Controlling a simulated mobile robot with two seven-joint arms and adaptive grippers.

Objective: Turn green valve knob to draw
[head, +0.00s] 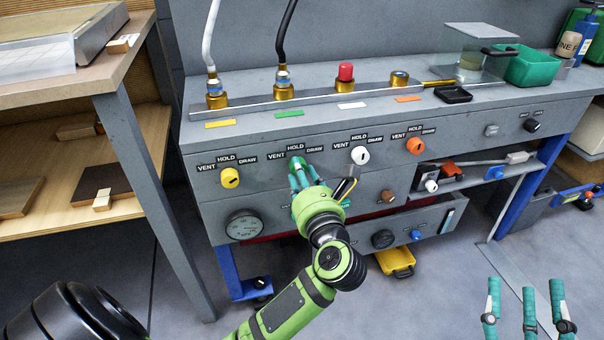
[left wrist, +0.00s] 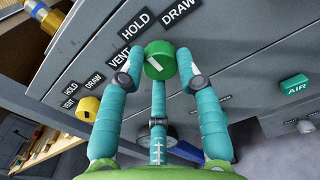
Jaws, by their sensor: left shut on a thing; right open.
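The green valve knob (head: 296,162) is on the grey front panel, under VENT, HOLD and DRAW labels, second from the left in the row. My left gripper (head: 303,178) is shut around it, hiding much of it in the head view. In the left wrist view the green knob (left wrist: 160,60) sits between the teal fingertips. A white mark shows on its face; which label it points at is hard to tell. The DRAW label (left wrist: 180,12) is at the top, right of the HOLD label (left wrist: 136,24). My right gripper (head: 528,312) is open and empty at the lower right, over the floor.
A yellow knob (head: 230,177) is left of the green one; a white knob (head: 360,155) and an orange knob (head: 414,146) are to the right. A drawer (head: 430,220) stands partly open below right.

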